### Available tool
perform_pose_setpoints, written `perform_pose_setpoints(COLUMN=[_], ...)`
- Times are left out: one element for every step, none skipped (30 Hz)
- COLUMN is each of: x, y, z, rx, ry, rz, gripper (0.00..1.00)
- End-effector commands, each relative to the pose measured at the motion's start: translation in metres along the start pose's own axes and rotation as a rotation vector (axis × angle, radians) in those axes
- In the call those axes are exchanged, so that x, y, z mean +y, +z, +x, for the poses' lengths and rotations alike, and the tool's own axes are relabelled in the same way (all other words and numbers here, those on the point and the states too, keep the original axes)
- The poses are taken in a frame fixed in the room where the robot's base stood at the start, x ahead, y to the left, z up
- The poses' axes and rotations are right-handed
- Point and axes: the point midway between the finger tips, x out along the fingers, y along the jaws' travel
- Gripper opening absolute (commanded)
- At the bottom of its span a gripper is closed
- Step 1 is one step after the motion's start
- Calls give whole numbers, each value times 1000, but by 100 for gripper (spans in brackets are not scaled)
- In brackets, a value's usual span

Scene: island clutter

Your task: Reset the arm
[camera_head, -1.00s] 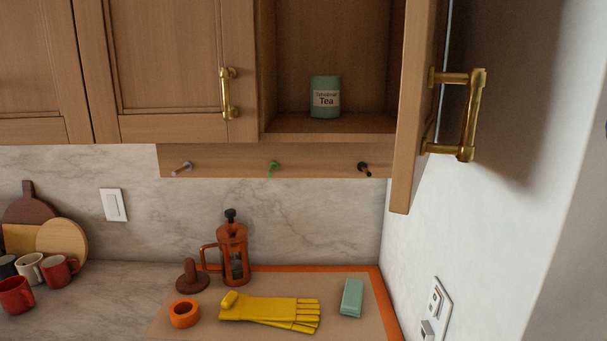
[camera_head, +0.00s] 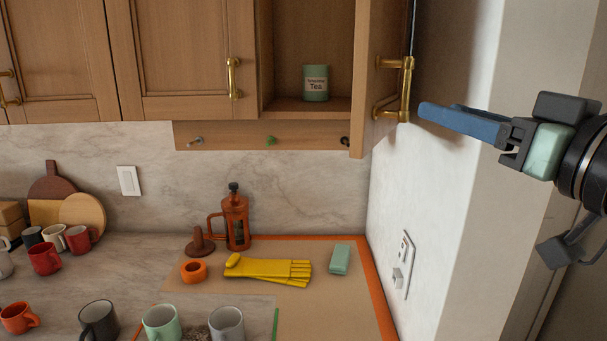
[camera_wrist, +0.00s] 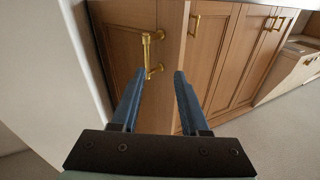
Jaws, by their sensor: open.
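My gripper (camera_head: 428,112) is at the right of the head view, with blue fingers pointing left. In the wrist view my gripper (camera_wrist: 158,80) is open, with two separate blue fingers and nothing between them. The open cabinet door (camera_head: 360,80) hangs at the upper right, with a brass handle (camera_head: 407,90) just left of the fingertips. In the wrist view a brass handle (camera_wrist: 146,52) appears ahead, beyond the fingertips. I cannot tell the exact gap, but the fingers do not grip it.
A green tea tin (camera_head: 316,84) stands in the open cabinet. On the counter are yellow gloves (camera_head: 268,270), a coffee press (camera_head: 236,220), a green block (camera_head: 340,259) and several mugs (camera_head: 160,325). A white wall (camera_head: 440,190) lies close behind the gripper.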

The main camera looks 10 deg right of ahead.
Motion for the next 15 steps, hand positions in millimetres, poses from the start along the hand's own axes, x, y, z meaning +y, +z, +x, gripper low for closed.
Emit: perform_pose_setpoints(x=[-19,-30,-46,-59,-73,-93,-109,-124,-144,-159,-173,-190,-201,-210,-220], y=[4,4,3,2,-1,-6,-11,-16,-22,-28,-33,-39,-44,-48,-52], z=[18,26,36,40,44,45,44,41,34,28,21,11,3,-5,-14], rx=[32,60,102,139,180,239,285,333,396,443,490,546,585,619,658], ry=[30,56,90,113,133,158,171,183,195,201,206,209,212,214,214], rz=[-12,-20,-36,-48,-62,-81,-94,-108,-125,-136,-146,-157,-165,-172,-177], gripper=[45,45,45,45,45,45,45,45,45,45,45,45,45,45,45])
